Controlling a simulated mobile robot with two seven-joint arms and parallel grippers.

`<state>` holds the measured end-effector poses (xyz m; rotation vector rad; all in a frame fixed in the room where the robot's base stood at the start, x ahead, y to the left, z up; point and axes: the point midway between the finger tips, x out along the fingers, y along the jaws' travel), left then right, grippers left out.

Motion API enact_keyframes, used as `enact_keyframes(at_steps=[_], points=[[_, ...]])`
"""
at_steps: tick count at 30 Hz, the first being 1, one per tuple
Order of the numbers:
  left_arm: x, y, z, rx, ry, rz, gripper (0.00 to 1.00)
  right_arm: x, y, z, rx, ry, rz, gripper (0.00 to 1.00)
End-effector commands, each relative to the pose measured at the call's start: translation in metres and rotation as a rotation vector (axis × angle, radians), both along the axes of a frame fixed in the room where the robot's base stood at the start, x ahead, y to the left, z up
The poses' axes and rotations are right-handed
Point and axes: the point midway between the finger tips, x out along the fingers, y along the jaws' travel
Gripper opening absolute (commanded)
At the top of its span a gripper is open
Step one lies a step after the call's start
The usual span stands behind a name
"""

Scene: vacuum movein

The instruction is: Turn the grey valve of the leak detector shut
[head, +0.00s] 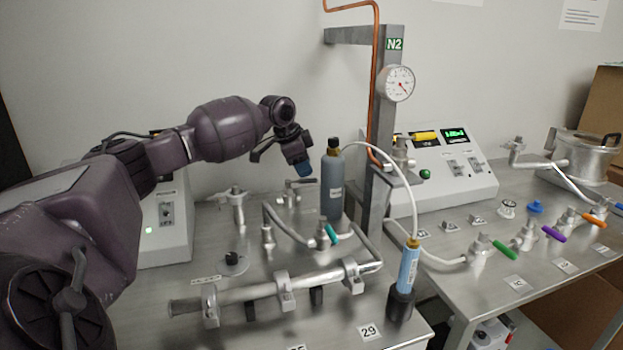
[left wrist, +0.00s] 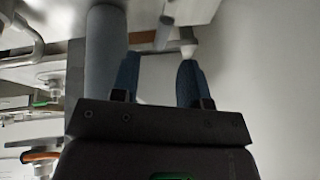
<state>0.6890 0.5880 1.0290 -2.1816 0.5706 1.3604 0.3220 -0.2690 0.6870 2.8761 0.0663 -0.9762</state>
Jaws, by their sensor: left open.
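My left gripper (head: 302,166) reaches in from the left above the back of the left bench, beside the grey bottle (head: 332,185). Its blue fingers are apart with nothing between them; they also show in the left wrist view (left wrist: 158,72). A small metal valve with a grey lever (head: 300,182) stands on the bench just below the gripper. In the left wrist view, a grey lever and pale valve part (left wrist: 187,42) lie beyond the fingertips, apart from them. I cannot tell for sure that this is the leak detector's valve. My right gripper is not in view.
The grey bottle also stands close to the fingers in the left wrist view (left wrist: 103,55). A teal-handled valve (head: 327,235), metal pipework (head: 250,293) and a steel post (head: 380,130) crowd the bench. A control box (head: 440,170) stands to the right.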

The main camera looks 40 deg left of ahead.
Motion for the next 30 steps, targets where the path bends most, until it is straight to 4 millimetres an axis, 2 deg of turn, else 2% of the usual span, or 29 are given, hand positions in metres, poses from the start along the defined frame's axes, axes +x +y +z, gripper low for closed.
enact_keyframes(at_steps=[1, 9, 21, 29, 30], points=[[0.004, -0.001, -0.012, 0.0, 0.006, -0.001, 0.41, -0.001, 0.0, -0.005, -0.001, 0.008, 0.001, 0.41], [0.016, -0.003, -0.036, -0.001, 0.002, 0.0, 0.41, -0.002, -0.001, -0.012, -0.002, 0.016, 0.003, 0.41], [0.018, -0.004, -0.038, 0.0, -0.002, 0.0, 0.41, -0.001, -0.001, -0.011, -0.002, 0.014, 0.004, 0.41], [0.018, -0.004, -0.038, 0.0, -0.001, 0.0, 0.01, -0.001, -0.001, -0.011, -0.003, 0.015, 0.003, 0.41], [0.018, -0.004, -0.038, 0.0, -0.001, 0.0, 0.0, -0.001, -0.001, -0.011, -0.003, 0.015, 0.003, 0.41]])
